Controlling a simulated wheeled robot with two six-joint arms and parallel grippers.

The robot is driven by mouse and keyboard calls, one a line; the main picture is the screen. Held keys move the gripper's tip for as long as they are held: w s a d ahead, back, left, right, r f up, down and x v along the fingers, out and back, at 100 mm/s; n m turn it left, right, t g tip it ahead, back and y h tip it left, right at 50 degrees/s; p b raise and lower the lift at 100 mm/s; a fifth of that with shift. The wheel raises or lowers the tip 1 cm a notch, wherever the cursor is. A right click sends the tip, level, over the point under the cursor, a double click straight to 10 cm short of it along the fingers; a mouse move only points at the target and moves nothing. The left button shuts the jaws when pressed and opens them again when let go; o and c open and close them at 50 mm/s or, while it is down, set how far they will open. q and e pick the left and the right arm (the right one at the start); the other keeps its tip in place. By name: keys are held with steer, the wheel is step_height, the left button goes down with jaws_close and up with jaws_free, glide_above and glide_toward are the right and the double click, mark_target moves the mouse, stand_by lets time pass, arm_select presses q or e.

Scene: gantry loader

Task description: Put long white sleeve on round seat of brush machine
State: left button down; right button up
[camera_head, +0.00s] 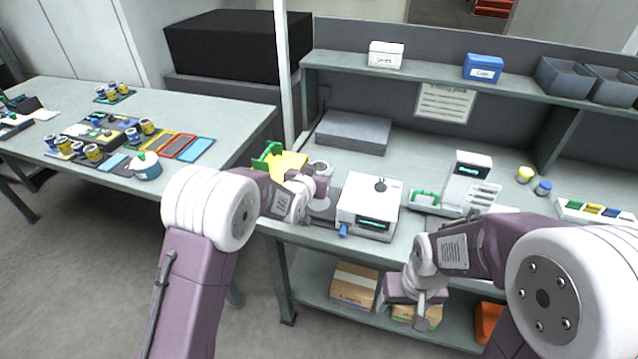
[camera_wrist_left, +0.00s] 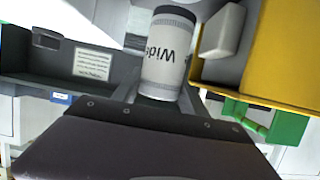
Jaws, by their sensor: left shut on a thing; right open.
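My left gripper (camera_head: 318,188) is over the front left of the workbench. In the left wrist view it is shut on a long white sleeve (camera_wrist_left: 165,62), a pale cylinder with a dark band at one end and the lettering "Wide". The gripper's own links largely hide the sleeve in the head view. A yellow machine (camera_head: 291,163) with a green part stands just behind the left gripper; its yellow body also shows in the left wrist view (camera_wrist_left: 285,55). I cannot make out the round seat. My right gripper (camera_head: 420,312) is open, low before the bench's front edge.
A white box-shaped machine (camera_head: 367,206) with a dark knob stands right of the left gripper. Another white machine (camera_head: 468,180) with a green handle is further right. A grey slab (camera_head: 352,132) lies behind. A side table (camera_head: 225,125) at left holds several jars and trays.

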arm_select(q)
step_height(320, 180, down, 4)
steer(key=shift+r, duration=0.25)
steer(key=shift+s, duration=0.1)
steer(key=shift+f+b, duration=0.15)
steer(key=shift+b, duration=0.2)
steer(key=c, duration=0.9)
jaws_free()
